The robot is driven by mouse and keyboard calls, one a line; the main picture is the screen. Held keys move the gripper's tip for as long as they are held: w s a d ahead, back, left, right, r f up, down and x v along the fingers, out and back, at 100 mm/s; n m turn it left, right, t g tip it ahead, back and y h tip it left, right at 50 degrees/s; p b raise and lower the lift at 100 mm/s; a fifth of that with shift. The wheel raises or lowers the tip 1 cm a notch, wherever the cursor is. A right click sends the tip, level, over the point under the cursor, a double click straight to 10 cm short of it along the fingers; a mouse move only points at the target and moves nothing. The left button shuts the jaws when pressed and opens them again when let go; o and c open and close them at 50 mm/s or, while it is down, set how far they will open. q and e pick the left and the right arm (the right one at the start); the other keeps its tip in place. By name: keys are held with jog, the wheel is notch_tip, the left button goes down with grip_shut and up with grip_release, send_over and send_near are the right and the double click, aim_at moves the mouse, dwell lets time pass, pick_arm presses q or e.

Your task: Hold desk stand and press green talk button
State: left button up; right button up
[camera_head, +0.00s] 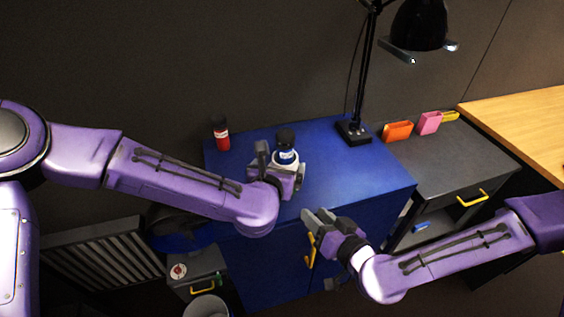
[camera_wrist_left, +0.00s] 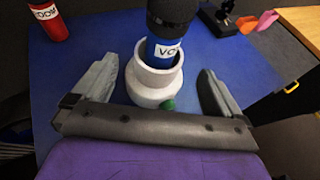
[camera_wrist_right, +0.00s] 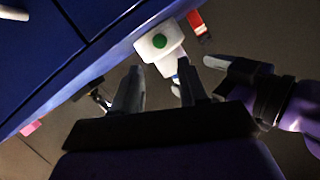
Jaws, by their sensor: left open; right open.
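The white desk stand (camera_wrist_left: 153,82) stands upright on the blue cabinet top, holding a blue microphone (camera_wrist_left: 163,48) with a black head. The green talk button (camera_wrist_left: 168,104) is low on the stand's near side; it also shows in the right wrist view (camera_wrist_right: 160,41). My left gripper (camera_head: 280,163) is open, with its fingers on either side of the stand and visible gaps to it in the left wrist view. My right gripper (camera_head: 318,214) is open and empty, in front of the cabinet's front edge and lower than the stand. Its fingers point toward the button side of the stand.
A black lamp (camera_head: 353,131) stands at the back right. Orange (camera_head: 397,131) and pink (camera_head: 429,123) holders sit on the grey cabinet. The blue top's right part is clear.

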aim_at(283, 161)
pick_arm(q)
jog(key=x, duration=0.6)
jog(key=shift+w+f, duration=0.15)
jog(key=shift+c, duration=0.3)
